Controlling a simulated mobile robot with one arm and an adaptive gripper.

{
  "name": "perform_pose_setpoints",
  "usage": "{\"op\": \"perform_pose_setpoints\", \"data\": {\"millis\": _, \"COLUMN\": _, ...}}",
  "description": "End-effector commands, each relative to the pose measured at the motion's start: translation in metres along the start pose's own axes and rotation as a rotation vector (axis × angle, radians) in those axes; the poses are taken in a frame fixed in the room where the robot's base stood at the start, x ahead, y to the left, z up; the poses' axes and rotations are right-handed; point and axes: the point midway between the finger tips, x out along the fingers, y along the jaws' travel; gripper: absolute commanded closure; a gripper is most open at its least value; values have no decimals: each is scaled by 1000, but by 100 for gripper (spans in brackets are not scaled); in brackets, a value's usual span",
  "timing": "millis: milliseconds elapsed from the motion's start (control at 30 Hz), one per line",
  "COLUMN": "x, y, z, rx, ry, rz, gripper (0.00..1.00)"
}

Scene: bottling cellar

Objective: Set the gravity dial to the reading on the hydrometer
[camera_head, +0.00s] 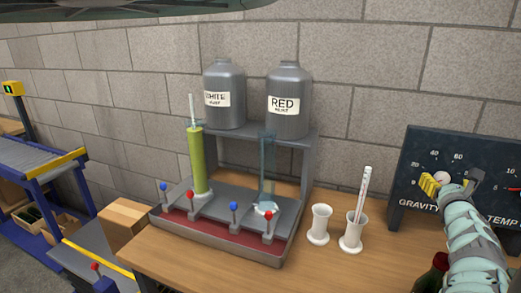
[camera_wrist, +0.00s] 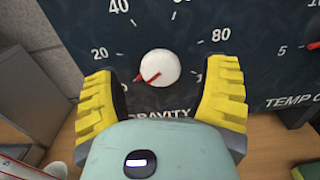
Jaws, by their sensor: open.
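The gravity dial (camera_wrist: 158,68) is a white round knob on a dark panel, with a scale showing 20, 40 and 80. Its red pointer is at the lower left, below the 20 mark. My gripper (camera_wrist: 162,88) is open, its yellow fingers to the left and right of the knob, with gaps on both sides. In the head view my gripper (camera_head: 450,186) is at the panel (camera_head: 413,150) and partly covers the scale. The hydrometer (camera_head: 192,110) stands in a tall cylinder of yellow-green liquid (camera_head: 196,160) at the left of the stand; its reading is too small to tell.
Grey tanks labelled white (camera_head: 224,80) and red (camera_head: 289,120) stand on a shelf. White cups (camera_head: 319,225) stand on the table, one holding a thermometer (camera_head: 363,195). A temperature scale (camera_wrist: 295,101) is right of the knob.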

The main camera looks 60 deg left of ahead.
Motion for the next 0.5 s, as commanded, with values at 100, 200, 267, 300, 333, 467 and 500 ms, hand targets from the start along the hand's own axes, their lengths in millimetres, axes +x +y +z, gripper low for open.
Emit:
{"op": "perform_pose_setpoints", "data": {"millis": 100, "x": 8, "y": -2, "z": 1, "rx": 1, "ry": -5, "rz": -5, "gripper": 26}}
{"op": "perform_pose_setpoints", "data": {"millis": 200, "x": 13, "y": -5, "z": -1, "rx": -2, "ry": 0, "rz": -12, "gripper": 26}}
{"op": "perform_pose_setpoints", "data": {"millis": 267, "x": 16, "y": -4, "z": 1, "rx": 0, "ry": -4, "rz": -10, "gripper": 26}}
{"op": "perform_pose_setpoints", "data": {"millis": 300, "x": 18, "y": -4, "z": 1, "rx": -1, "ry": -4, "rz": -9, "gripper": 26}}
{"op": "perform_pose_setpoints", "data": {"millis": 333, "x": 19, "y": -4, "z": 0, "rx": -1, "ry": -2, "rz": -8, "gripper": 26}}
{"op": "perform_pose_setpoints", "data": {"millis": 467, "x": 24, "y": -2, "z": 0, "rx": -1, "ry": -1, "rz": -6, "gripper": 26}}
{"op": "perform_pose_setpoints", "data": {"millis": 500, "x": 25, "y": -2, "z": 0, "rx": -1, "ry": -2, "rz": -5, "gripper": 26}}
